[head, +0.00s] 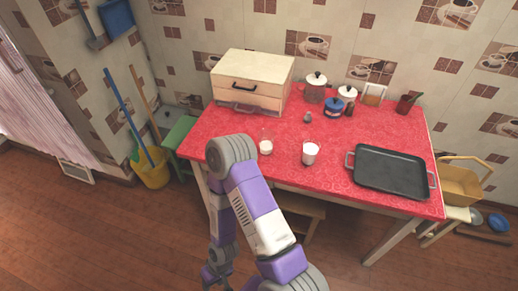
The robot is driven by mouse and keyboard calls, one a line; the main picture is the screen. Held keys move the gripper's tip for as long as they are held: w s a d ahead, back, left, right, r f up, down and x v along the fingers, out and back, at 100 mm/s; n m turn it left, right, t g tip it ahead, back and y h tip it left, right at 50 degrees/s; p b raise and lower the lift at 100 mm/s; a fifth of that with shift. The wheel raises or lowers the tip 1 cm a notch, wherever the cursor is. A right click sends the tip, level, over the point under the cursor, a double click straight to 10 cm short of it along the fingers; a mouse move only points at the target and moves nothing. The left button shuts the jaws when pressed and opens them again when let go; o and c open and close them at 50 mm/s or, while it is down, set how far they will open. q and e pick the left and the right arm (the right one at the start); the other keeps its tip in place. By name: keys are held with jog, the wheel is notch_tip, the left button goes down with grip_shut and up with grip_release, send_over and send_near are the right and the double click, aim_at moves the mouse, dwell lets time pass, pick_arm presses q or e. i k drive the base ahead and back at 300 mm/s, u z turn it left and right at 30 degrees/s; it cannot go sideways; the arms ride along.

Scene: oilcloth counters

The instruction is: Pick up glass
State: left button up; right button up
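Two clear glasses with white contents stand on the red table (335,185). The left glass (266,146) is part filled and stands just right of my raised arm's elbow. The right glass (310,153) stands left of the black tray. One purple and white arm of mine rises from the bottom, right of the middle, so I take it as the right. It bends down at the elbow to a dark gripper (216,277) low in front of the table, away from both glasses. Its fingers are too small and partly cut off to read. My other gripper is not in view.
A black tray (391,171) fills the table's right side. A wooden drawer box (252,82), jars (315,88) and a dark cup (406,103) stand at the back. A stool (300,208) is under the front edge. A yellow bucket (151,168) stands left.

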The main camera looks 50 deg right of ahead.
aim_at(309, 158)
jog(key=u, duration=0.2)
jog(key=i, duration=1.45)
jog(key=z, duration=2.95)
